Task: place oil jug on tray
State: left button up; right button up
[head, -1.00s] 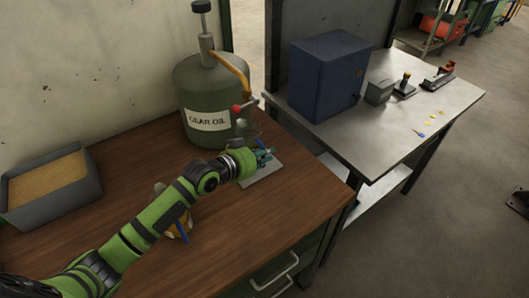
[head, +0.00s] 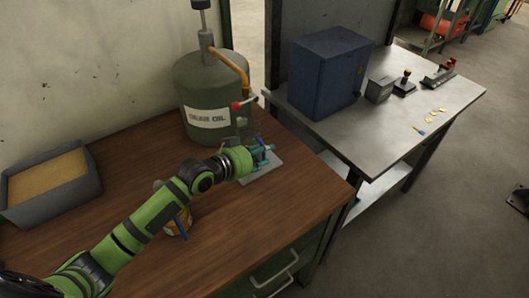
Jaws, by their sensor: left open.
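My left gripper (head: 266,153) is open above a flat pale tray (head: 262,171) at the right side of the wooden bench. Its wrist and fingers hide part of the tray. A small grey upright shape (head: 241,127) stands just behind the gripper, in front of the drum; I cannot tell whether it is the oil jug or part of the drum. A yellow-orange object with a blue part (head: 177,226) is mostly hidden by my left forearm. My right gripper is out of view.
A large green drum labelled gear oil (head: 208,95), with a pump and orange hose, stands behind the gripper. A grey bin of tan granules (head: 50,211) sits at left. A metal table with a blue cabinet (head: 328,72) stands at right. The front of the bench (head: 245,220) is clear.

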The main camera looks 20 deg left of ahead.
pick_arm(q)
jog(key=b+v, duration=0.1)
jog(key=v, duration=0.5)
dwell(1.1)
